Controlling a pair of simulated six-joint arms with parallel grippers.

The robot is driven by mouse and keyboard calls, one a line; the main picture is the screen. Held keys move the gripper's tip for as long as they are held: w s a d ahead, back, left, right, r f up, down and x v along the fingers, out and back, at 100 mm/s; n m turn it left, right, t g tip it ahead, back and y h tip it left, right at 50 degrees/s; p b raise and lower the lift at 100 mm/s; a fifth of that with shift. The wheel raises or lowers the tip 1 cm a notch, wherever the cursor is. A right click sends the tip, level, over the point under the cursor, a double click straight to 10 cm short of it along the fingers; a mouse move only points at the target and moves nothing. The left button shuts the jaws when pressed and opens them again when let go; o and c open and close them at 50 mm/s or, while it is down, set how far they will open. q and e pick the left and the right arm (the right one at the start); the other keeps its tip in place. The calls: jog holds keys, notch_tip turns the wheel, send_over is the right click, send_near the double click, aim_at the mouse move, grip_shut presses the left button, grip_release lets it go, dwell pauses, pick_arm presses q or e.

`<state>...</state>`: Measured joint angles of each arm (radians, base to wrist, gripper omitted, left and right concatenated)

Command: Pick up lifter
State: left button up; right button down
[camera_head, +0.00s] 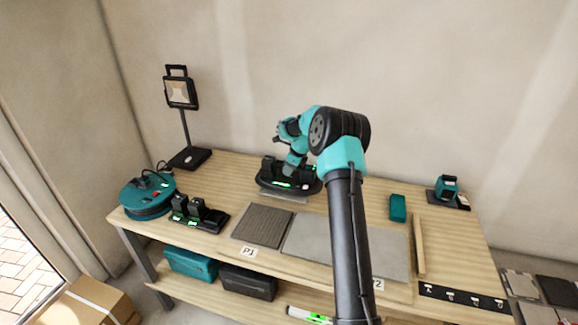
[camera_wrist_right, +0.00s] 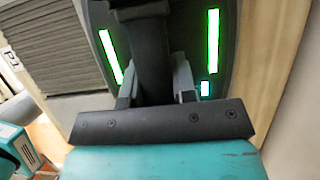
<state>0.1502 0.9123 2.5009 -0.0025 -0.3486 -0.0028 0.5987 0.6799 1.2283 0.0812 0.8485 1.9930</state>
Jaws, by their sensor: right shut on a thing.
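The lifter (camera_head: 272,183) is a dark, rounded device with green light strips near the back middle of the bench. In the right wrist view its black body (camera_wrist_right: 215,40) fills the upper middle, with green strips on either side of a black handle (camera_wrist_right: 152,62). My right gripper (camera_head: 295,160) reaches down over the lifter from the right. In the right wrist view its fingers (camera_wrist_right: 155,88) are shut on the handle, one on each side. Whether the lifter touches the bench is hard to tell. My left gripper is not in view.
A grey-brown tile (camera_head: 262,226) at P1 and a paler slab (camera_head: 308,240) lie in front. A teal reel (camera_head: 147,196), a black charger (camera_head: 200,213) and a lamp (camera_head: 181,93) stand left. A teal box (camera_head: 397,207) and a wooden strip (camera_head: 419,245) lie right.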

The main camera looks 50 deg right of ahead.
jog(key=s+a+r, duration=0.1)
jog(key=s+a, duration=0.6)
jog(key=a, duration=0.1)
jog(key=shift+r, duration=0.1)
jog(key=shift+r, duration=0.15)
dwell(0.6)
notch_tip(320, 180, up, 7)
dwell(1.6)
jog(key=shift+f, duration=0.2)
